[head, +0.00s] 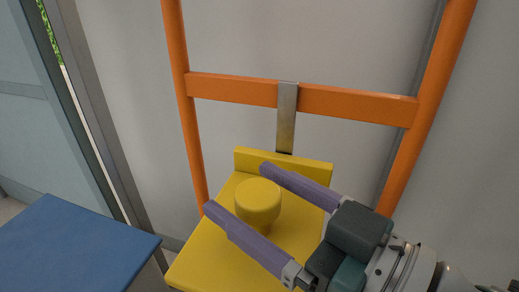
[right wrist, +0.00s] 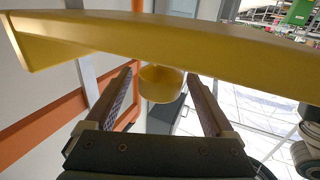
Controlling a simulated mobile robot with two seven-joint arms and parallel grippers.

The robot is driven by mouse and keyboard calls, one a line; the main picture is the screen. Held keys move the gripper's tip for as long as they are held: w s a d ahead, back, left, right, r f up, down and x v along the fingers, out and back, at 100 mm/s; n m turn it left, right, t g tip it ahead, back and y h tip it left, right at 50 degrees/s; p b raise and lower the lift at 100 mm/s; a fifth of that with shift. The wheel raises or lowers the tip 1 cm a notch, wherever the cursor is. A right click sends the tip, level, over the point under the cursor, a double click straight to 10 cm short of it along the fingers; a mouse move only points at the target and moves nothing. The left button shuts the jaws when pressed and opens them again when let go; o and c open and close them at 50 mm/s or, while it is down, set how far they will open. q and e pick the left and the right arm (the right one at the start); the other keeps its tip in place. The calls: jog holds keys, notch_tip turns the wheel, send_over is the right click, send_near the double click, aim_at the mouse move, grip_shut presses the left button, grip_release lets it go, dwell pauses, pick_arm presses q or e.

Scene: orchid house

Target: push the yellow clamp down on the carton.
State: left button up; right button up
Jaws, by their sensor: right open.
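The yellow clamp is a flat plate (head: 203,250) with a raised back lip and a round knob (head: 258,196) on top. It sits at the lower middle of the head view, in front of an orange upright frame. My right gripper (head: 237,188) is open, its two purple fingers on either side of the knob. In the right wrist view the knob (right wrist: 161,84) shows between the open fingers, and the plate (right wrist: 190,45) crosses the top. A gap shows beside the knob; I cannot tell whether either finger touches it. I cannot make out a carton. My left gripper is out of view.
The orange frame (head: 350,103) has two posts and a crossbar, with a metal strap (head: 287,117) running down behind the clamp. A blue flat surface (head: 75,245) lies at the lower left. A pale wall stands close behind the frame.

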grip_shut()
dwell(0.7)
dwell(0.3)
